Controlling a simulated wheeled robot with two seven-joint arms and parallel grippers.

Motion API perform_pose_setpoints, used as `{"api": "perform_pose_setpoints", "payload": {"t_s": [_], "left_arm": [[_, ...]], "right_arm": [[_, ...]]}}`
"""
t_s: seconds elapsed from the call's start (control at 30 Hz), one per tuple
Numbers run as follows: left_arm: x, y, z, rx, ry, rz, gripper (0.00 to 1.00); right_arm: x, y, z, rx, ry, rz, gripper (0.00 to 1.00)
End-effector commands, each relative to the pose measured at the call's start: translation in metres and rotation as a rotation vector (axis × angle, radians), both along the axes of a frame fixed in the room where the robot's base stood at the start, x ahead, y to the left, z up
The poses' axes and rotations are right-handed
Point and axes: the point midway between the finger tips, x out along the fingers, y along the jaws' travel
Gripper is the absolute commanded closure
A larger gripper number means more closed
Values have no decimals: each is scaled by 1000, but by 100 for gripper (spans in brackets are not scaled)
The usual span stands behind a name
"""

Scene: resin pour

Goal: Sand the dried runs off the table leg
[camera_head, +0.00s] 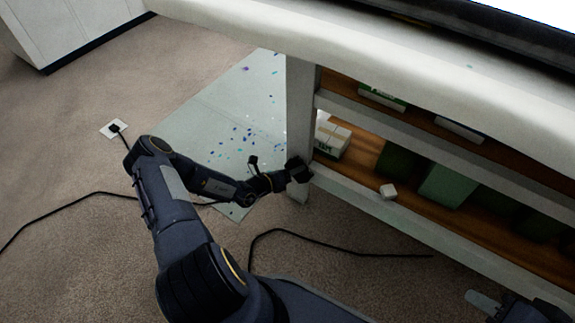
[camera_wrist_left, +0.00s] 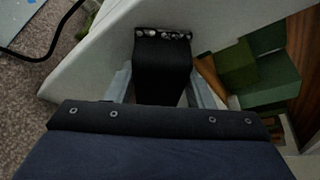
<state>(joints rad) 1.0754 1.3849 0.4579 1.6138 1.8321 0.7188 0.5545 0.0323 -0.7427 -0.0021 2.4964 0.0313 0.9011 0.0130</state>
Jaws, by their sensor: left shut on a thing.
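The pale table leg (camera_head: 300,100) stands at the near left corner of the bench in the head view. My left gripper (camera_head: 290,174) is at its lower part, shut on a dark block. In the left wrist view the black block (camera_wrist_left: 162,70) sits between my grey fingers, with pale specks along its far edge. That edge is against or very close to a pale surface (camera_wrist_left: 95,60); I cannot tell if it touches. Dried runs cannot be made out; the gripper covers part of the leg. My right gripper (camera_head: 483,302) is partly visible at the lower right, its jaw state unclear.
A pale sheet with coloured spots (camera_head: 215,130) lies on the carpet behind the leg. Wooden shelves hold boxes (camera_head: 332,137) and green containers (camera_head: 447,186). A black cable (camera_head: 340,241) crosses the floor.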

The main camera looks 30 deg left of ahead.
Motion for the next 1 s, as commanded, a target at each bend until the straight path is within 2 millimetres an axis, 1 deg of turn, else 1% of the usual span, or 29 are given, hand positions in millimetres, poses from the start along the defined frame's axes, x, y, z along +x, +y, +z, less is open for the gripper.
{"api": "perform_pose_setpoints", "payload": {"t_s": [0.03,0.1,0.33,0.53,0.8,1.0], "left_arm": [[-1,-4,2,-3,2,0,77],[-1,-7,2,-1,0,0,77],[2,-8,0,1,-1,0,77],[5,8,-2,3,-3,3,77],[10,31,1,3,-7,6,77],[12,34,4,0,-10,7,77]], "right_arm": [[0,0,5,0,0,0,64],[0,0,7,0,0,0,64],[0,0,8,0,0,0,64],[0,0,-1,0,0,0,64],[0,0,-11,0,0,0,64],[0,0,-11,0,0,0,64]]}}
